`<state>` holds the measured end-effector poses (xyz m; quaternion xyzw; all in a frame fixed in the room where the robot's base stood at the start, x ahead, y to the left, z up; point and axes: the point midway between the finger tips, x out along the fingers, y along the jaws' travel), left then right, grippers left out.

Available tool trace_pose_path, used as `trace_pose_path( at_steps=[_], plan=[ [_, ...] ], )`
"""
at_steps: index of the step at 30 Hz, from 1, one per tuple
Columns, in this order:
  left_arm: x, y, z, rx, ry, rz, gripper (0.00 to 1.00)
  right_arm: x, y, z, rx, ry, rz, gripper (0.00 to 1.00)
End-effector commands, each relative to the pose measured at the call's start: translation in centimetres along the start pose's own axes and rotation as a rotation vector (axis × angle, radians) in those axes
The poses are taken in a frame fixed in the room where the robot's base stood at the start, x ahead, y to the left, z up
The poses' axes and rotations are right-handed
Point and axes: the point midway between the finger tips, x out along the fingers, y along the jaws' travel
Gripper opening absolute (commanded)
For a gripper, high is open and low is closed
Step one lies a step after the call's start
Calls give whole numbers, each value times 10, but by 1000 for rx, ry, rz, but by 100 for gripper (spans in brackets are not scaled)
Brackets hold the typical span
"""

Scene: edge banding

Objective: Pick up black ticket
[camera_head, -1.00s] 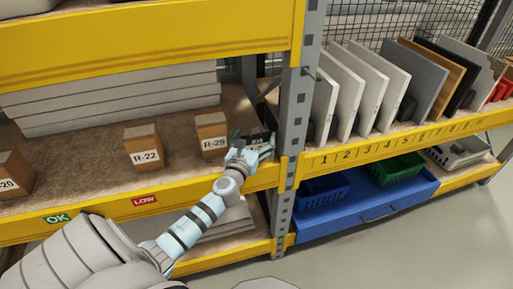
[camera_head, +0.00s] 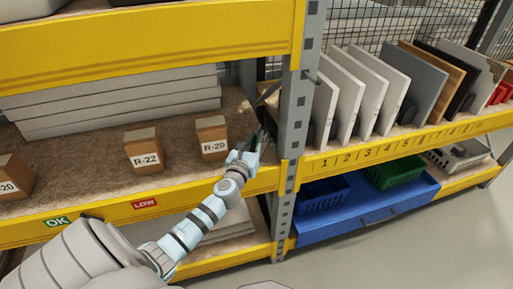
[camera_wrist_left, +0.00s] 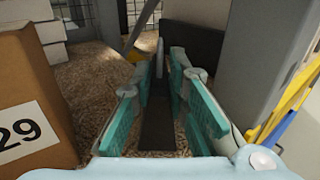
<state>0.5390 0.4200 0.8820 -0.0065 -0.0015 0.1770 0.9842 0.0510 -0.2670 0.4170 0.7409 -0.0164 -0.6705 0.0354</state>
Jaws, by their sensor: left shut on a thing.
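My left gripper (camera_head: 261,136) is over the shelf's right end, beside the grey upright post. In the left wrist view its teal-padded fingers (camera_wrist_left: 159,82) are shut on a dark flat piece, the black ticket (camera_wrist_left: 158,122), which shows as a narrow dark strip between the pads. Most of the ticket is hidden by the fingers, and its outline is hard to make out in the head view. My right gripper is not in view.
A box marked 29 (camera_wrist_left: 32,108) stands close left of the fingers. The grey post (camera_head: 293,110) is close on the right. Box R-22 (camera_head: 144,147) stands further left. Upright panels (camera_head: 345,92) stand in numbered slots beyond the post. Bare shelf lies between boxes.

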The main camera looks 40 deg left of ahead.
Motion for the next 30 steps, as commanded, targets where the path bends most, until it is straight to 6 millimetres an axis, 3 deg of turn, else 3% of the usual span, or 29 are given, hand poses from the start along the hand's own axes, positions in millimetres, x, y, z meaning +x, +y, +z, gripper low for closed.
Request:
trace_pose_path(
  at_steps=[7,16,23,30],
  plan=[
    [0,0,6,0,1,1,0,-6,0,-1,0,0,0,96],
    [-3,-1,40,1,1,-1,0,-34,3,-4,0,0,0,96],
    [-60,0,35,1,4,-1,0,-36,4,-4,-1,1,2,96],
    [-140,-1,33,0,5,-1,0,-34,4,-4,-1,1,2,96]
  ],
)
